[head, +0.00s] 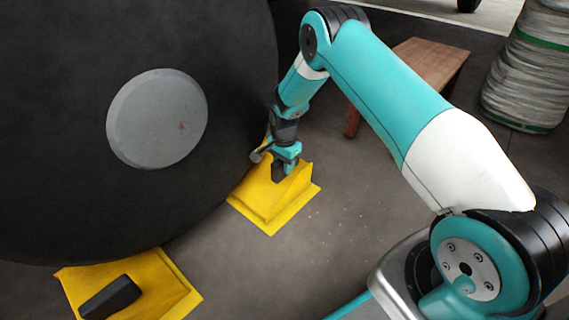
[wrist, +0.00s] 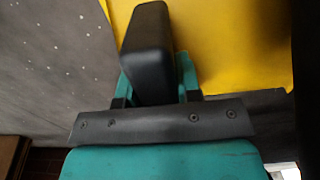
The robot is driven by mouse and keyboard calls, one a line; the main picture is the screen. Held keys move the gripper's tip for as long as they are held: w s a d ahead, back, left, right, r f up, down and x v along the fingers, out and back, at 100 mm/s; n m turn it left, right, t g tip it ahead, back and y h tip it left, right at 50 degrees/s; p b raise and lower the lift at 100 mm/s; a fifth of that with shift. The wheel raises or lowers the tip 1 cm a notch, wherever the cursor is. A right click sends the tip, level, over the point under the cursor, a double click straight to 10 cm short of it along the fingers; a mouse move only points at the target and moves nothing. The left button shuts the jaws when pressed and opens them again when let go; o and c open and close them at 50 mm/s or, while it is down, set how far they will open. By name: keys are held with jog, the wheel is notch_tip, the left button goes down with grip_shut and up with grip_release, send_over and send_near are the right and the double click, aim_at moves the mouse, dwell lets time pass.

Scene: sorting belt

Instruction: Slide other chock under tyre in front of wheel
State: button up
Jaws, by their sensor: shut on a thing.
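A big black tyre (head: 60,60) with a grey hub (head: 157,118) fills the left of the head view. A yellow chock (head: 268,213) lies on the floor at the tyre's right side, close against it; I cannot tell whether they touch. My gripper (head: 285,168) is shut on this chock's black handle, which shows between the fingers in the wrist view (wrist: 148,45). The chock's yellow body (wrist: 235,45) lies behind the handle there. Another yellow chock (head: 170,280) with a black handle (head: 110,298) sits at the tyre's lower edge, its underside partly hidden.
A wooden bench (head: 430,60) stands behind my arm. A wound grey coil stack (head: 528,70) with green bands stands at the far right. The grey floor (head: 350,225) right of the held chock is clear apart from small pale specks.

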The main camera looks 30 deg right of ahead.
jog(key=shift+s+a+f, duration=0.1)
jog(key=shift+s+a, duration=0.05)
jog(key=shift+a, duration=0.35)
jog(key=shift+f, duration=0.4)
grip_shut()
jog(key=o, duration=1.1)
grip_release()
jog(key=shift+p, duration=0.3)
